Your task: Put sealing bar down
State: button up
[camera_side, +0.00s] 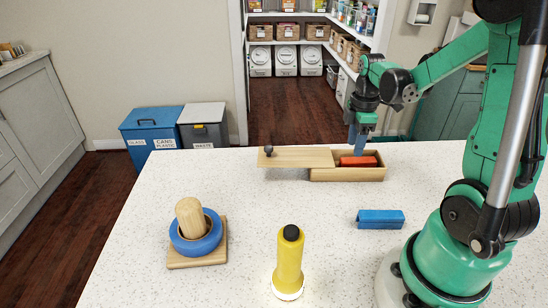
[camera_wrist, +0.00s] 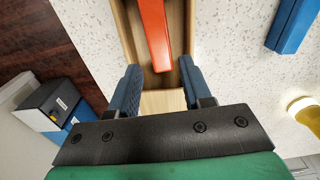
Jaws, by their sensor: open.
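Two bars are in view, and I cannot tell which is the sealing bar. An orange-red bar (camera_side: 358,161) lies inside a long wooden box (camera_side: 345,175), and it also shows in the wrist view (camera_wrist: 154,30). A blue bar (camera_side: 381,219) lies on the white counter in front of the box; the wrist view shows it at the upper right (camera_wrist: 292,24). My gripper (camera_side: 358,150) is at the box, pointing down. In the wrist view my gripper's blue fingers (camera_wrist: 159,73) stand apart with no object between them, and the orange-red bar lies just beyond them.
A wooden lid (camera_side: 297,157) with a dark knob extends left from the box. A blue ring (camera_side: 199,246) sits around a wooden peg on a square base. A yellow flashlight (camera_side: 289,262) stands upright, lit at its bottom. The counter's middle is clear.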

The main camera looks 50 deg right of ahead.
aim_at(351, 160)
notch_tip(351, 160, up, 7)
jog(key=w+a+m+t, duration=0.2)
jog(key=a+m+t, duration=0.5)
jog(key=a, duration=1.2)
jog(key=shift+w+a+r+m, duration=0.2)
jog(key=shift+a+r+m, duration=0.05)
jog(key=shift+m, duration=0.75)
